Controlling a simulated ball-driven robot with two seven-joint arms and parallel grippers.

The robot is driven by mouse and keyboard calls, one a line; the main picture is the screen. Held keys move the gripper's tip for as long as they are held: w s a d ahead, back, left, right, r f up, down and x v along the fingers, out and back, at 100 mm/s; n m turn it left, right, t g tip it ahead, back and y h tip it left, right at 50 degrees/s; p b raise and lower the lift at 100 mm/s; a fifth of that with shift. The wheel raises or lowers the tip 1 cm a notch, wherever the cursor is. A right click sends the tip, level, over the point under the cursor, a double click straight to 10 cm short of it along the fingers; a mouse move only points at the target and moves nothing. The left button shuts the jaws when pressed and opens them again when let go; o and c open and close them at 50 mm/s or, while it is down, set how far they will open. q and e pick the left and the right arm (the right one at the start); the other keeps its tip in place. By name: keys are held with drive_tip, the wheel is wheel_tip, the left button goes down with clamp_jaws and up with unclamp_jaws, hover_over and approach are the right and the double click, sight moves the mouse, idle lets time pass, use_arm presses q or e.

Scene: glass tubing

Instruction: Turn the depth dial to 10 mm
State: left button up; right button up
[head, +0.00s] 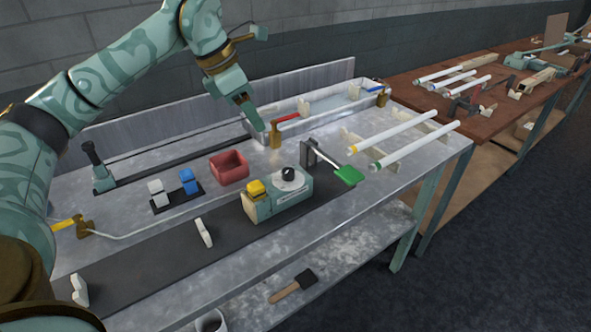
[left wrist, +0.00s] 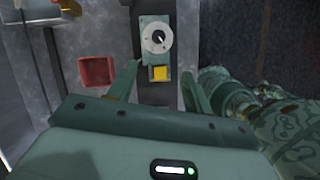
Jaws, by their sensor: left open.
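The depth dial (head: 288,175) is a black knob on a round white scale plate, on top of a pale green block-shaped device (head: 292,198) with a yellow button (head: 256,189). The scale marks are too small to read. My left gripper (head: 247,108) is up above the bench, behind and left of the device. Its fingers (left wrist: 160,76) are spread and empty, apart from the dial. My right gripper is not seen.
A red square tray (head: 229,168) sits left of the device. A grey post (head: 308,154) and a green paddle (head: 349,175) stand to its right. Blue and white rockers (head: 188,181), a red-handled valve (head: 277,130) and glass tubes (head: 415,143) are around. The dark mat in front is mostly clear.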

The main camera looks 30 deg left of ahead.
use_arm(q)
drive_tip(key=w+f, duration=0.1)
drive_tip(key=f, duration=0.1)
drive_tip(key=b, duration=0.5)
approach(288, 170)
drive_tip(key=x, duration=0.7)
drive_tip(key=shift+s+f, duration=0.1)
drive_tip(key=shift+f, duration=0.15)
drive_tip(key=shift+w+d+f+b, duration=0.25)
drive_tip(key=shift+f+b, duration=0.15)
drive_tip(key=shift+f, duration=0.25)
drive_tip(key=shift+r, duration=0.1)
drive_tip(key=c, duration=1)
